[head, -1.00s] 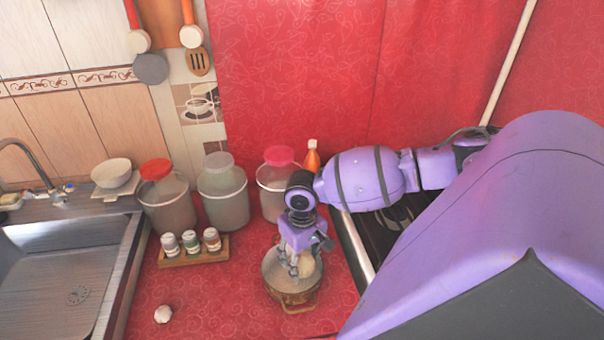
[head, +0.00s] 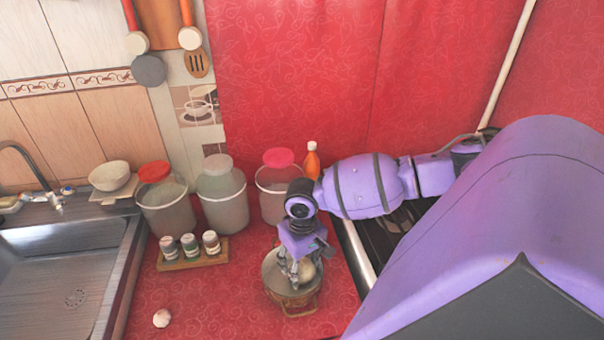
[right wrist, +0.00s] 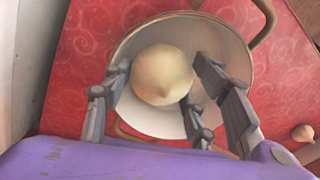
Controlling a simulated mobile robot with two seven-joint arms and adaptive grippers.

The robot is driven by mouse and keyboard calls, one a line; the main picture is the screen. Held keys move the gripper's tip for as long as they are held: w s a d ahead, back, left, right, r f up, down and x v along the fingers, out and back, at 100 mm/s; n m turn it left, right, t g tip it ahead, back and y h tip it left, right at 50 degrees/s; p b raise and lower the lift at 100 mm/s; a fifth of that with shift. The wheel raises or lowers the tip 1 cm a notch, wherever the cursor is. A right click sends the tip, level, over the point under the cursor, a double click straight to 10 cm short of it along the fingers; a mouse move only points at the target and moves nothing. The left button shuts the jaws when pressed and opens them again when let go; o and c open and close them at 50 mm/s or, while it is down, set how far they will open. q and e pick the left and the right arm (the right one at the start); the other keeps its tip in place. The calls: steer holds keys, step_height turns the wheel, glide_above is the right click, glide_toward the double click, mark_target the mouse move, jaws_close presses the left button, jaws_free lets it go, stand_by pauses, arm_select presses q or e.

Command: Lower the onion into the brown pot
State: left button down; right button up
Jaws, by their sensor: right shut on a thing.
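The brown pot (head: 292,303) stands on the red counter, open at the top, with a pale inside and loop handles; its rim shows in the right wrist view (right wrist: 128,50). My right gripper (head: 297,273) points down over the pot with its fingertips at the mouth. It is shut on the pale, round onion (right wrist: 162,72), with one finger on each side. The onion also shows in the head view (head: 307,271), partly behind the fingers, within the pot's outline. Whether it touches the pot's bottom cannot be told. My left gripper is not in view.
A garlic-like bulb (head: 161,318) lies front left on the counter (head: 220,300). A wooden tray (head: 192,262) holds small jars. Large jars (head: 222,200) and an orange bottle (head: 311,163) stand behind. The sink (head: 60,280) is left; a dark stove (head: 395,225) is right.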

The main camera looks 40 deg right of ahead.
mark_target(303, 260)
steer(key=shift+f, duration=0.15)
steer(key=o, duration=1.4)
steer(key=shift+c, duration=0.2)
step_height(303, 260, up, 12)
steer(key=shift+r, duration=0.1)
